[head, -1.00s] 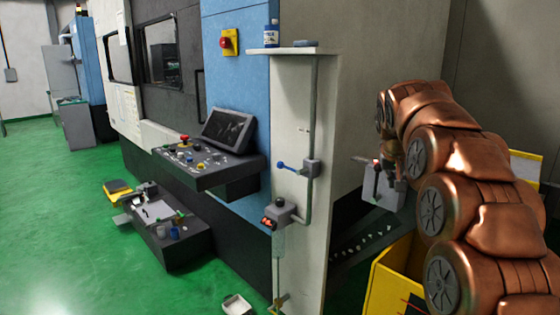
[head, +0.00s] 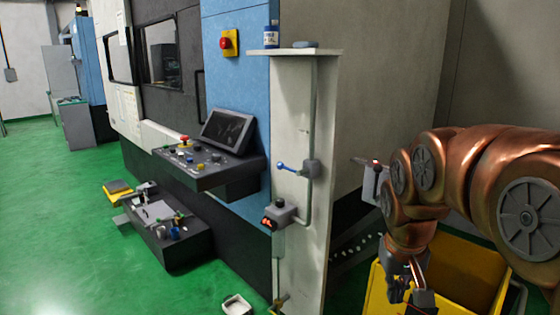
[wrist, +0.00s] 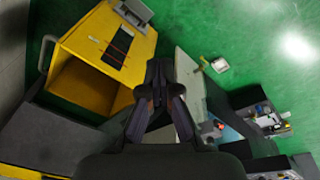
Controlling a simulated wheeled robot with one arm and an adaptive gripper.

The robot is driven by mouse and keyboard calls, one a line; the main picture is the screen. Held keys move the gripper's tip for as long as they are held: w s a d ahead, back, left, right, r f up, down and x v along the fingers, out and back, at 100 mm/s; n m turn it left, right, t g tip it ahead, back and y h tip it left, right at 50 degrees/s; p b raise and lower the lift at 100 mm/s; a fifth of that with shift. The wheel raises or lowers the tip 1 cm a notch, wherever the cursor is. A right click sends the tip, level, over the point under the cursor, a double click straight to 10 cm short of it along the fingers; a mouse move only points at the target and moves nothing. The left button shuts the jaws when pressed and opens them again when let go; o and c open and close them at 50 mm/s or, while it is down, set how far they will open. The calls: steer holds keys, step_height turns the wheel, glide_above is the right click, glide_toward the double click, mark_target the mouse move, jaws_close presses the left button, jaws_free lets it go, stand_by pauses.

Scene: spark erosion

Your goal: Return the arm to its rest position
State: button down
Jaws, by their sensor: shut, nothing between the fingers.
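My copper-coloured arm enters from the right in the head view, bends over and hangs downward at its near end. My gripper (head: 410,290) is low in the head view, in front of the yellow bin (head: 465,262). In the wrist view my gripper (wrist: 165,68) has its dark fingers together, with nothing held. The yellow bin also shows in the wrist view (wrist: 90,32), to the left of the fingers. I cannot tell the exact gap between the fingers and the bin.
A pale column (head: 300,100) stands left of my arm, carrying a blue-handled valve (head: 310,168) and a small grey box (head: 283,214). The machine's control panel (head: 210,165) juts out farther left. Green floor (head: 80,225) is open at left. A white tray (head: 237,305) lies on it.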

steer(key=s+a+f+g, duration=0.1)
steer(key=s+f, duration=0.2)
steer(key=s, duration=0.4)
steer(key=s+a+f+g, duration=0.1)
steer(key=s+f, duration=0.2)
steer(key=s, duration=0.5)
steer(key=s+a+f+g+y, duration=0.1)
steer(key=s+f, duration=0.2)
steer(key=s, duration=0.5)
steer(key=shift+a+f, duration=0.2)
steer(key=shift+f, duration=0.05)
